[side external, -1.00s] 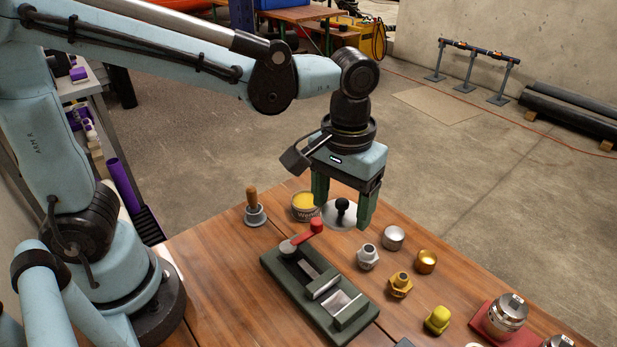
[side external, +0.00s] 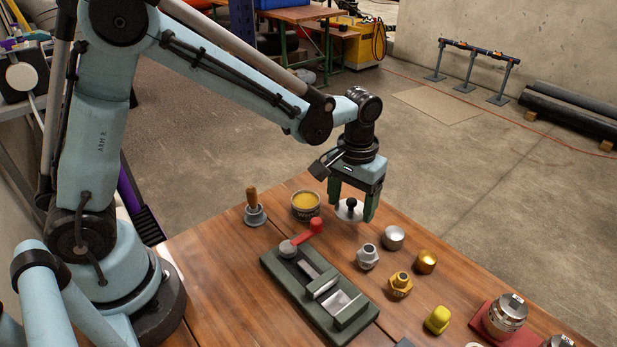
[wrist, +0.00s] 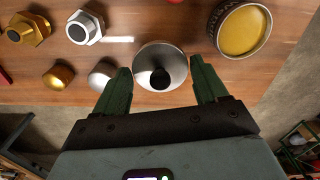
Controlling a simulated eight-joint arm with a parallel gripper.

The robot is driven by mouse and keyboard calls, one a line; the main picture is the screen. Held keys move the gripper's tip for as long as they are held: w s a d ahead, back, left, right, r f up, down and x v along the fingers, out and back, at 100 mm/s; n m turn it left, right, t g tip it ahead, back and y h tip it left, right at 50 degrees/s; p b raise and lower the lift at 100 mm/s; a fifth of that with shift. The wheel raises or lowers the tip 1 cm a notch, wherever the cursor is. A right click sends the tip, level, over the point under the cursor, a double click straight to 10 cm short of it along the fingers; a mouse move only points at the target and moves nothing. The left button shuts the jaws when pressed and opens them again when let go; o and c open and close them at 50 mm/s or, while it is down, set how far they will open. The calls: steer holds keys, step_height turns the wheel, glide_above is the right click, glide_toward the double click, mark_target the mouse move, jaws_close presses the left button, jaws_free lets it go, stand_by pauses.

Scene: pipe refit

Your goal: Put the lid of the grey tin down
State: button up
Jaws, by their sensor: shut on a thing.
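The lid (side external: 342,213) is a shiny silver disc with a black knob, and it also shows in the wrist view (wrist: 170,52). My gripper (side external: 351,212) points down with its green fingers on either side of the lid and is shut on it; in the wrist view my gripper (wrist: 161,80) frames it. The lid is low over the table's far edge area; whether it touches the wood I cannot tell. The grey tin (side external: 306,214) stands open to the left of the lid, with yellow contents; it is at the upper right in the wrist view (wrist: 240,30).
A green vise-like fixture (side external: 335,312) with a red-knobbed lever (side external: 316,225) lies in front. A silver cap (side external: 393,238), gold cap (side external: 426,262), and silver (side external: 367,257) and brass (side external: 400,285) fittings stand to the right. A wooden-handled tool (side external: 254,208) stands left of the tin.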

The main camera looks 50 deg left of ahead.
mark_target(351, 206)
steer(key=shift+f, duration=1.9)
steer(key=shift+f, duration=0.1)
steer(key=o, duration=1)
step_height(351, 206, up, 12)
steer(key=shift+r, duration=0.1)
steer(key=shift+s+a+r+m+t, duration=0.3)
steer(key=shift+s+a+t, duration=1)
steer(key=shift+s, duration=0.55)
steer(key=shift+s+a+r+m+t, duration=0.15)
steer(key=shift+s+a+m+t, duration=0.3)
steer(key=shift+s+a+t, duration=0.95)
steer(key=shift+s+a+r+m+t, duration=0.3)
steer(key=shift+s+a+t, duration=0.6)
steer(key=shift+s+a, duration=1)
